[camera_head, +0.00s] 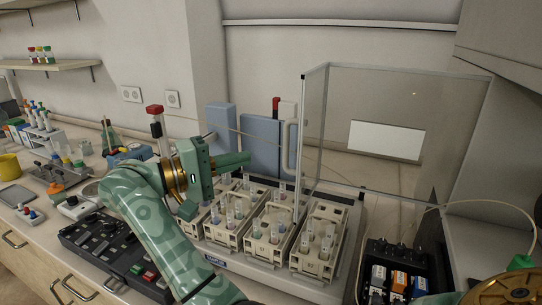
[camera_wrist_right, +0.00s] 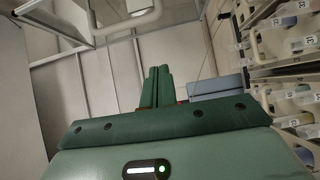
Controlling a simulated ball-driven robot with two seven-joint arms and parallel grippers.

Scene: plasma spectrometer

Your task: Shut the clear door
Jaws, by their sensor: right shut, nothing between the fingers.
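The clear door (camera_head: 315,115) is a transparent framed panel at the left side of the clear enclosure over the sample racks. It is seen nearly edge-on and appears to stand open. Its pale upright handle (camera_head: 290,147) is at its left edge; the handle also shows at the top of the right wrist view (camera_wrist_right: 128,18). My right gripper (camera_head: 246,159) is left of the handle, above the racks, with its fingers shut and empty. In the right wrist view its fingertips (camera_wrist_right: 158,72) point toward the wall, apart from the handle. My left gripper is not in view.
Racks of vials (camera_head: 318,262) stand on the instrument deck below my gripper. Blue-grey panels (camera_head: 260,142) and a red-capped post (camera_head: 276,104) stand behind. A thin tube crosses near the door.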

